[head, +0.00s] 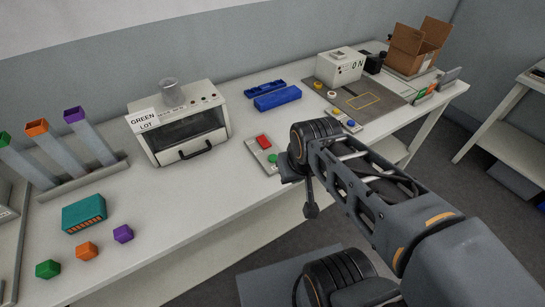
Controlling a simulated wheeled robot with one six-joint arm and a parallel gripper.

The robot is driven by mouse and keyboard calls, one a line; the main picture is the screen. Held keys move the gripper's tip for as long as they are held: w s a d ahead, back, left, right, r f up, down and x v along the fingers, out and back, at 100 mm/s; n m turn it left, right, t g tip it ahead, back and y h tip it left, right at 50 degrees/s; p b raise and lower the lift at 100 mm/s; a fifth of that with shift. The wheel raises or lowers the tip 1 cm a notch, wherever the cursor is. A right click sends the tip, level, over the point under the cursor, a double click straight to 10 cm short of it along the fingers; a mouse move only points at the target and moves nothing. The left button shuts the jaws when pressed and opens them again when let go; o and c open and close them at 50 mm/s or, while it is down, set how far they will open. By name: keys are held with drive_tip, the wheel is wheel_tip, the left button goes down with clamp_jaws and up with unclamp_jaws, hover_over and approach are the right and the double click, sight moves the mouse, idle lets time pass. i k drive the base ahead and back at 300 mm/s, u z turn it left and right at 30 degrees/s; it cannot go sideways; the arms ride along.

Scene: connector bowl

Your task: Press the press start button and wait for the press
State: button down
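A small light control plate (259,147) lies near the front edge of the bench, with a red button (263,141) and a green button (273,158). A second small plate to its right carries blue and yellow buttons (351,123). No readable label shows which one is the press start button. My arm reaches in from the lower right, and its dark end (311,210) hangs near the bench's front edge, right of and below the green button in the picture. My gripper's fingers cannot be made out, and contact with a button cannot be seen.
A white oven-like machine (216,117) labelled GREEN LOT stands left of the plates. Blue trays (277,98), a white box unit (341,66) and an open carton (419,45) stand farther back. Left are coloured chutes (90,136), a teal connector block (84,213) and loose coloured pieces (86,251).

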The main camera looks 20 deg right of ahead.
sight(271, 158)
drive_tip(key=k, duration=1.35)
drive_tip(key=u, duration=0.85)
drive_tip(key=i, duration=1.5)
drive_tip(key=z, duration=0.7)
